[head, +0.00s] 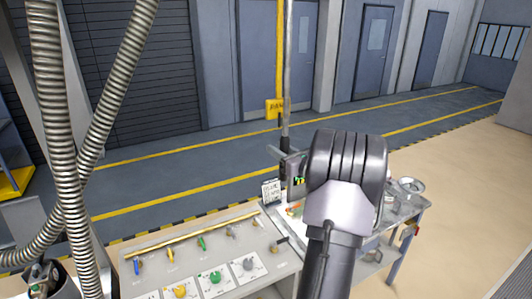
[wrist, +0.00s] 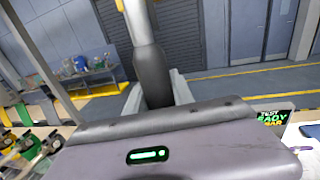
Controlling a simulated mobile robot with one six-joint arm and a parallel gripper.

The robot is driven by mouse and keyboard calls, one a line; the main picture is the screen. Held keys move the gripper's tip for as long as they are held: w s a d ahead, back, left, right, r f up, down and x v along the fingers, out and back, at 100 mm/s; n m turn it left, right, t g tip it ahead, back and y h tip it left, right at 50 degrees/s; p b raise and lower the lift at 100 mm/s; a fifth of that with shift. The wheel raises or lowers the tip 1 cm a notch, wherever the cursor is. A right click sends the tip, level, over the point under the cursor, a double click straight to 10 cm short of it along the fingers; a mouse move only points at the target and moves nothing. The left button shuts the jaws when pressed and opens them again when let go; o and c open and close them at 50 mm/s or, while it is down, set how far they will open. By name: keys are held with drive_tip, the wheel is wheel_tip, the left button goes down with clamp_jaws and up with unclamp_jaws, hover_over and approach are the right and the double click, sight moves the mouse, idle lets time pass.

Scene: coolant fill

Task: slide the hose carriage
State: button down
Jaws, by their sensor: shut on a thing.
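A hanging grey hose or pole (head: 287,60) comes down from above in the head view and ends in a dark cylindrical grip (wrist: 150,72). My gripper (wrist: 157,88) is shut on this dark grip, with one pale finger on each side of it. In the head view the grip (head: 285,128) stands upright just beyond my wrist, which hides part of my gripper. The carriage itself, above the grip, cannot be made out in either view.
A panel (head: 130,262) with coloured levers and knobs lies at the lower left. Ribbed hoses (head: 55,130) hang at the far left. A cart (head: 412,218) with a metal bowl (head: 411,185) stands at right, partly behind my arm. The yellow-lined floor beyond is clear.

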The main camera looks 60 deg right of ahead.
drive_tip(key=shift+s+d+r, duration=0.1)
drive_tip(key=shift+d, duration=0.1)
drive_tip(key=c, duration=1.4)
unclamp_jaws()
drive_tip(key=shift+c, duration=0.2)
drive_tip(key=o, duration=0.4)
drive_tip(key=shift+c, duration=0.2)
drive_tip(key=b+v, duration=0.3)
drive_tip(key=v, duration=1.4)
drive_tip(key=shift+s, duration=0.15)
